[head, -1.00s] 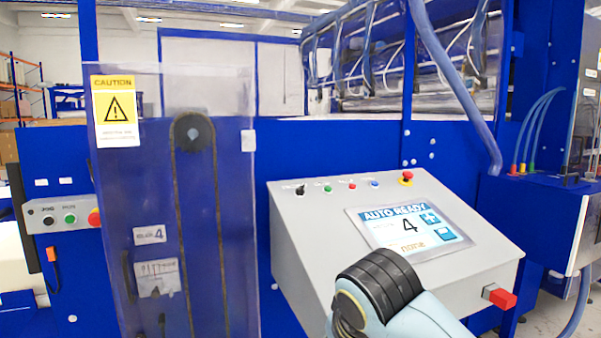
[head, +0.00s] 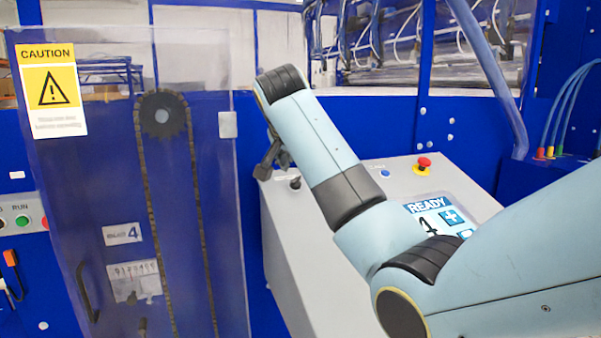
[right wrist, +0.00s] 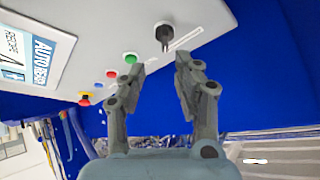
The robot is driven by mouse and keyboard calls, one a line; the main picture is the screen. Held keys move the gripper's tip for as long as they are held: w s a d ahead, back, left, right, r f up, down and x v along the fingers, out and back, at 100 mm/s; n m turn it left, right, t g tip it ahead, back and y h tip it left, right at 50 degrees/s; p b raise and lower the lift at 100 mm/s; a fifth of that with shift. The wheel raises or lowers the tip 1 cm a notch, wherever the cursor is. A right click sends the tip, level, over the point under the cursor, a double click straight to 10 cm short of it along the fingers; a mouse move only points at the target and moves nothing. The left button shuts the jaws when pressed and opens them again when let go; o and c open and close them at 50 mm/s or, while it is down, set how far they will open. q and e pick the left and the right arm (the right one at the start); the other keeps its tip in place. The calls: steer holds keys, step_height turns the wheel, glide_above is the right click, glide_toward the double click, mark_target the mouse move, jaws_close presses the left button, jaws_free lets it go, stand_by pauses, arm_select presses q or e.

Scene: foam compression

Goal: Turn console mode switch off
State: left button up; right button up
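The console (head: 282,235) is a light grey sloped box in the head view. Its mode switch (head: 295,183) is a small black knob at the panel's upper left corner, and it shows clearly in the right wrist view (right wrist: 164,34). My right gripper (head: 270,160) is at the console's upper left, close to the switch in the head view and partly hidden by my arm. In the right wrist view its two fingers (right wrist: 160,64) are apart and empty, with the switch just beyond the gap between the tips. No contact shows. My left gripper is out of view.
Green (right wrist: 131,58), red (right wrist: 111,73) and blue (right wrist: 99,85) buttons and a red emergency stop (head: 424,162) line the console's top. The screen (head: 437,208) is partly hidden by my arm. A clear guard with a caution sign (head: 52,90) stands left.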

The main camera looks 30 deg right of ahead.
mark_target(297, 178)
steer(key=shift+w+f+p, duration=0.35)
steer(key=shift+w+f, duration=0.65)
steer(key=shift+w, duration=0.05)
steer(key=shift+x, duration=0.9)
steer(key=shift+w+d+f, duration=0.25)
steer(key=shift+d+f, duration=0.15)
steer(key=shift+d, duration=0.1)
steer(key=shift+w+d+f, duration=0.25)
steer(key=shift+d+f, duration=0.15)
steer(key=shift+d, duration=0.05)
steer(key=shift+a, duration=0.1)
steer(key=c, duration=0.5)
jaws_close()
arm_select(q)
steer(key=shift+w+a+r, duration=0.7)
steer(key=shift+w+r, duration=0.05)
